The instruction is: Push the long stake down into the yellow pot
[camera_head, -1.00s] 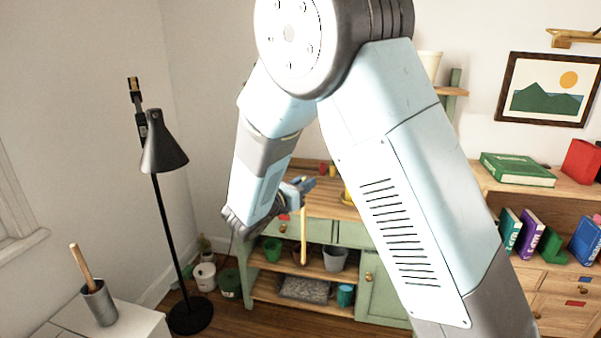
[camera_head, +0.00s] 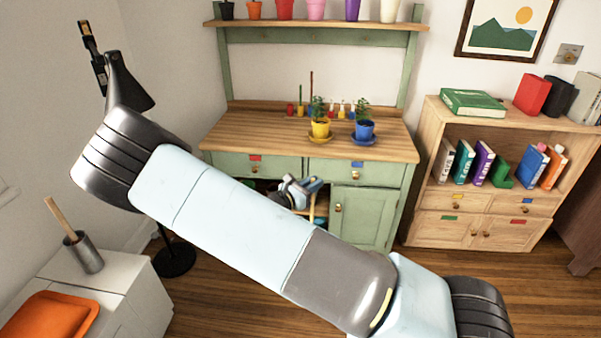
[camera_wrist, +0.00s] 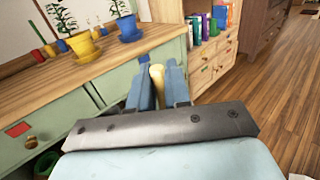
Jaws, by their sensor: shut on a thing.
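My gripper (camera_head: 312,186) is shut on a tan-yellow stake (camera_head: 312,208), in front of the green workbench and below its top. In the wrist view the stake (camera_wrist: 157,82) sits between the two blue-grey fingers (camera_wrist: 158,88), with its rounded end towards the bench. Its lower length is mostly hidden in the head view. The yellow pot (camera_head: 320,129) stands on a saucer on the bench top, with a green plant in it. It also shows in the wrist view (camera_wrist: 84,46). The gripper and stake are apart from the pot.
A blue pot (camera_head: 365,130) with a plant stands right of the yellow pot. A dark red stick (camera_head: 310,88) and small coloured items stand behind. The bench top (camera_head: 250,133) is clear at left. Its front edge and drawers (camera_head: 335,172) lie close behind my gripper.

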